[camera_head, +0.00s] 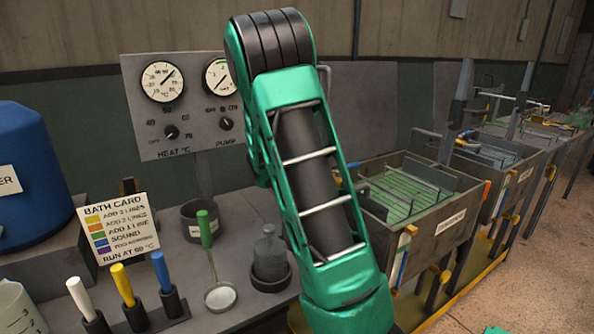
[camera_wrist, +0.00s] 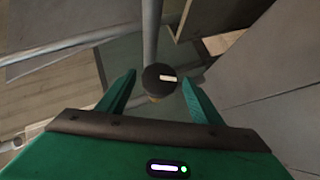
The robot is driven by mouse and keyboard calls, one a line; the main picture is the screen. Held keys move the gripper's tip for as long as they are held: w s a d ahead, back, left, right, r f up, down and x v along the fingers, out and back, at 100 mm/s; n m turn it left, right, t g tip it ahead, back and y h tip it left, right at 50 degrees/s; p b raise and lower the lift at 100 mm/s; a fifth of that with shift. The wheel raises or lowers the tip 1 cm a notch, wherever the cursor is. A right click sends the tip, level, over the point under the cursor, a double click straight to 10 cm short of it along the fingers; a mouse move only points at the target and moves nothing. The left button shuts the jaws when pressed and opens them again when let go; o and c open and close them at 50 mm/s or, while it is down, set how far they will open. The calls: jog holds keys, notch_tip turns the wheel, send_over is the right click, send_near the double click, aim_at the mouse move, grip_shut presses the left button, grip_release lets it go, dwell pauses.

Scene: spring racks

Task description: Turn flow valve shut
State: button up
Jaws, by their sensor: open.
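In the wrist view a round dark knob (camera_wrist: 155,80) with a pale bar on its face sits at the lower end of a grey pipe (camera_wrist: 151,30). It looks like the flow valve, and the pale bar lies roughly crosswise to the pipe. A small yellow bit shows just below the knob. My gripper (camera_wrist: 160,77) is open, with one green finger on each side of the knob and a gap on both sides. In the head view my green arm fills the middle, and my gripper and the knob are not visible there.
A gauge panel (camera_head: 190,140) with HEAT and PUMP dials stands behind the bench. A blue drum (camera_head: 35,180), a bath card (camera_head: 118,228), coloured-handled tools and a ladle (camera_head: 220,297) are on the left. Grey tanks (camera_head: 440,245) line the right. Grey panels flank the knob closely.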

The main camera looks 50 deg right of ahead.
jog(key=shift+w+d+f, duration=0.15)
jog(key=shift+w+d, duration=0.1)
jog(key=shift+d, duration=0.1)
jog(key=c, duration=1)
jog(key=shift+s+d+m+y, duration=0.1)
jog(key=shift+m+y, duration=0.4)
jog(key=shift+y, duration=0.2)
jog(key=shift+m+y, duration=0.3)
jog(key=shift+y, duration=0.1)
jog(key=o, duration=0.9)
jog(key=shift+o, duration=0.5)
